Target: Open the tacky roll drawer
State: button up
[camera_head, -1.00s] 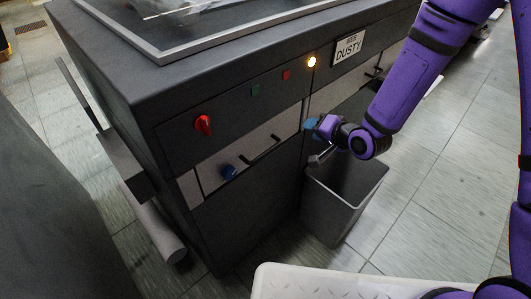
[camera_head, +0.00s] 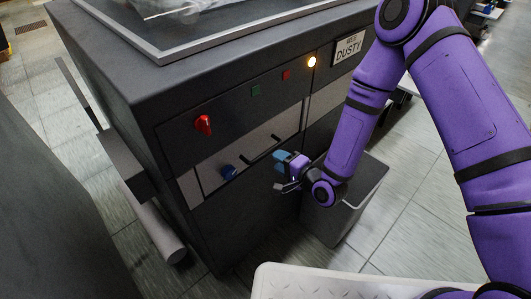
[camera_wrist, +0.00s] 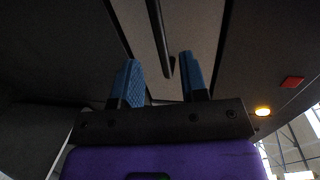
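A light grey drawer front (camera_head: 210,172) is set in the dark cabinet below the red knob. It looks closed. My gripper (camera_head: 283,166) is just right of and below the handle, in front of the cabinet. In the wrist view my gripper (camera_wrist: 158,58) has two blue fingers apart with nothing held. The handle (camera_wrist: 160,35) appears ahead of them, between the fingers in the picture. I cannot tell how far off it is.
Above the drawer are a red knob (camera_head: 203,125), a lit amber lamp (camera_head: 311,62) and a "WEB DUSTY" sign (camera_head: 348,48). Tiled floor (camera_head: 430,230) is clear at the right.

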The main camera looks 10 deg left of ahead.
aim_at(266, 153)
jog(key=x, duration=0.7)
jog(key=shift+c, duration=0.2)
grip_shut()
